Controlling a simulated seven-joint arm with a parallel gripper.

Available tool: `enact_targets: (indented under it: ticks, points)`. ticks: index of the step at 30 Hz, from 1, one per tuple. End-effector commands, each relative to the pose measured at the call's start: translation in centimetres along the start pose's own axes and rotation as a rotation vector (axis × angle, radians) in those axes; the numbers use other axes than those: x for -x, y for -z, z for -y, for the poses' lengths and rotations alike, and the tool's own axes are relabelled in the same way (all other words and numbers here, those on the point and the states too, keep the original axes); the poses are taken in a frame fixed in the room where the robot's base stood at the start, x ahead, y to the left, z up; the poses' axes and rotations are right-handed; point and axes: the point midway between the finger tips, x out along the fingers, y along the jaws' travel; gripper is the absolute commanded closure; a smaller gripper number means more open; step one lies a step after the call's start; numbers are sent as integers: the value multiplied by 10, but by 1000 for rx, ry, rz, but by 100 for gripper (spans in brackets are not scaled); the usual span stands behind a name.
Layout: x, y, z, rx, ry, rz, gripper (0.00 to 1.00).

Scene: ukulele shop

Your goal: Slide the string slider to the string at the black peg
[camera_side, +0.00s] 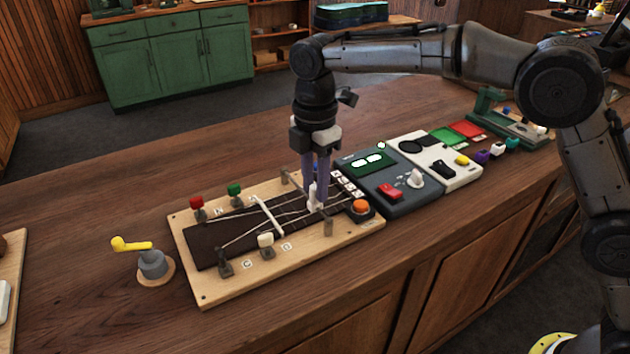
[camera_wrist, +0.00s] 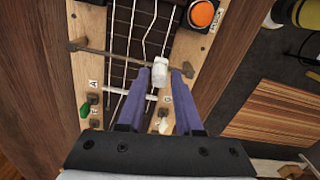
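The instrument board (camera_side: 205,293) has a dark fretboard with strings (camera_side: 210,255). A white slider (camera_side: 312,197) sits over the strings on a crossbar between two posts; it also shows in the wrist view (camera_wrist: 160,76). My gripper (camera_side: 316,185) points down with its purple fingers on either side of the slider. In the wrist view the fingers (camera_wrist: 161,72) look slightly apart from it. The black peg (camera_side: 225,264) is at the board's near left corner. Red (camera_side: 197,205), green (camera_side: 235,192) and white (camera_side: 265,242) pegs stand along the edges. Which string lies under the slider is unclear.
An orange button (camera_side: 361,206) sits at the board's right end. A dark grey device (camera_side: 400,205) and a white device (camera_side: 445,178) stand beyond it. A yellow-handled crank (camera_side: 152,262) stands left of the board. Bare wood lies in front.

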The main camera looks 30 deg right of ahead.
Motion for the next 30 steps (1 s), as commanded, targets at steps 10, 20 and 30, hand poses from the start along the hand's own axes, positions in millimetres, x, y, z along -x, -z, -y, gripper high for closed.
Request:
enact_targets:
  ticks: [10,20,30]
  points:
    - [0,0,0,0,0,0,100]
    - [0,0,0,0,0,0,100]
    - [1,0,0,0,-1,0,100]
